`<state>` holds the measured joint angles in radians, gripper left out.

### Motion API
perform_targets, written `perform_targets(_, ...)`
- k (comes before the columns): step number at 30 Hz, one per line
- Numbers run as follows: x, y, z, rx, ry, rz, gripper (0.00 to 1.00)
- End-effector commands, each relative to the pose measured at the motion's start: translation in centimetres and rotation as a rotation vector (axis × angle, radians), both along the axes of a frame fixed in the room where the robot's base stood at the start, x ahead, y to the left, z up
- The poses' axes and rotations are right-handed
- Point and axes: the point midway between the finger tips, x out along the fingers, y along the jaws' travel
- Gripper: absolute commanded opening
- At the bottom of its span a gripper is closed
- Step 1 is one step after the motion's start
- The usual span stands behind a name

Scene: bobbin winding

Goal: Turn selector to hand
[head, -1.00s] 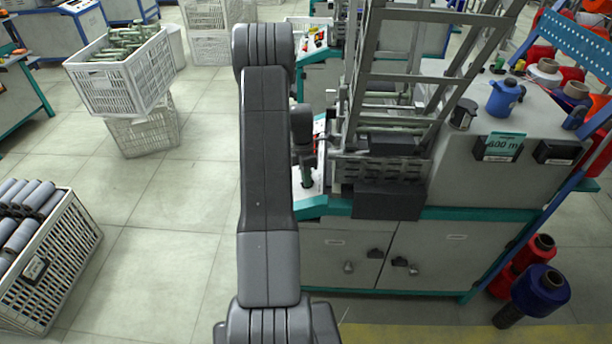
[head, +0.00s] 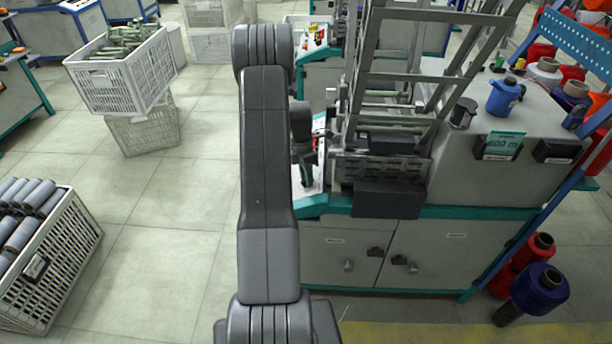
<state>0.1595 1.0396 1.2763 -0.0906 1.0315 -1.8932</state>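The winding machine's small white control panel (head: 311,184) shows just right of my arm, at the left end of the machine. My arm and wrist cover part of it. The selector cannot be made out; it is hidden or too small to tell. My gripper (head: 321,134) is at the dark end of my wrist, over the panel beside the machine's frame. It is small and partly covered, and its fingers cannot be told apart. I cannot tell whether it touches anything on the panel.
The machine's metal frame (head: 432,72) rises close to the right of my gripper. A blue jug (head: 503,97) and a dark cup (head: 463,113) stand on the machine top. White crates (head: 128,80) stand at the left, with free floor between.

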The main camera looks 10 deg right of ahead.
Motion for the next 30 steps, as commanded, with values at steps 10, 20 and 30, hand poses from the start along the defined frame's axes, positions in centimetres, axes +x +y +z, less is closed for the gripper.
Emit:
perform_targets(10, 0.0, 0.0, 1.4, 0.000, -0.002, -0.001, 0.33)
perform_targets(20, 0.1, 0.0, 7.6, -0.001, -0.004, -0.002, 0.33)
perform_targets(30, 0.0, 0.0, 10.0, 0.001, 0.000, -0.001, 0.33)
